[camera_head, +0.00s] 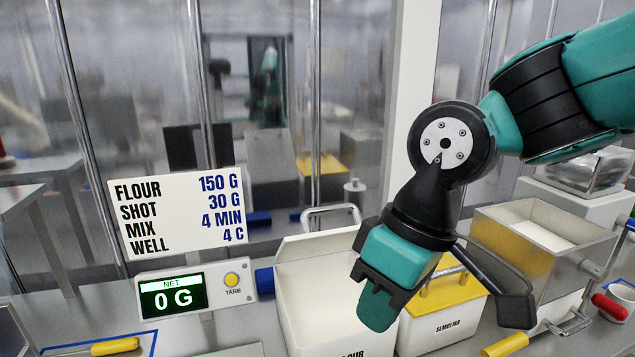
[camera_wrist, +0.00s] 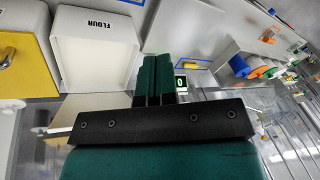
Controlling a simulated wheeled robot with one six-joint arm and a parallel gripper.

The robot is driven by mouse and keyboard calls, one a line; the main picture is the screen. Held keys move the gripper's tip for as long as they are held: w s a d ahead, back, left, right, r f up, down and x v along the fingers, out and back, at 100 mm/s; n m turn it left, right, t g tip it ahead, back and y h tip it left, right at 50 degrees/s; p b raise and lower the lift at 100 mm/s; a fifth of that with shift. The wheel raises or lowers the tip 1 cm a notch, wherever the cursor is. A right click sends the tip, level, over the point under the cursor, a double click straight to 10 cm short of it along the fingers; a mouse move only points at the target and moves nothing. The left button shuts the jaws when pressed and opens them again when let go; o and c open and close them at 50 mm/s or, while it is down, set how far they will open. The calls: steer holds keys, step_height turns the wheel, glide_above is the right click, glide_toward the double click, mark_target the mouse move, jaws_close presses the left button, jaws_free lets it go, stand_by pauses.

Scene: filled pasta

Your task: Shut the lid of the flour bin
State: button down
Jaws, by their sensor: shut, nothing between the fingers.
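The flour bin (camera_head: 292,325) is a white box at the lower middle of the head view, with its FLOUR label cut off at the bottom edge. Its white lid (camera_head: 300,246) stands raised at the back, with a metal handle (camera_head: 330,210) above it. My gripper (camera_head: 376,312) is shut and empty, pointing down in front of the bin's right part and hiding some of it. In the wrist view the gripper's fingers (camera_wrist: 158,80) are together, and the flour bin (camera_wrist: 92,24) shows to their left with its label upside down. I cannot tell whether the gripper touches the bin.
The semolina bin (camera_head: 452,328) with a yellow lid (camera_head: 449,291) stands close on the right. A metal hopper (camera_head: 497,245) is farther right. A scale display (camera_head: 173,298) reading 0 G and a recipe sign (camera_head: 180,213) are on the left.

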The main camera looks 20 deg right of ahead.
steer(key=w+d+r+m+t+h+p, duration=0.1)
steer(key=w+r+m, duration=0.1)
steer(key=w+r, duration=0.5)
steer(key=w+d+r+m+h+p, duration=0.1)
steer(key=w+r+m, duration=0.1)
steer(key=w, duration=0.9)
steer(key=w+d+r+m+t+h+p, duration=0.1)
steer(key=w+r+m+h, duration=0.1)
steer(key=w+r, duration=0.45)
steer(key=shift+m, duration=0.3)
steer(key=shift+s+a+p+x, duration=0.15)
steer(key=shift+p+x, duration=0.55)
steer(key=shift+x, duration=1.65)
steer(key=shift+s+p+x, duration=0.15)
steer(key=shift+p+x, duration=0.6)
steer(key=shift+x, duration=1.65)
steer(key=shift+s+a+p+x, duration=0.15)
steer(key=shift+p+x, duration=0.55)
steer(key=shift+x, duration=1.65)
steer(key=shift+f, duration=0.15)
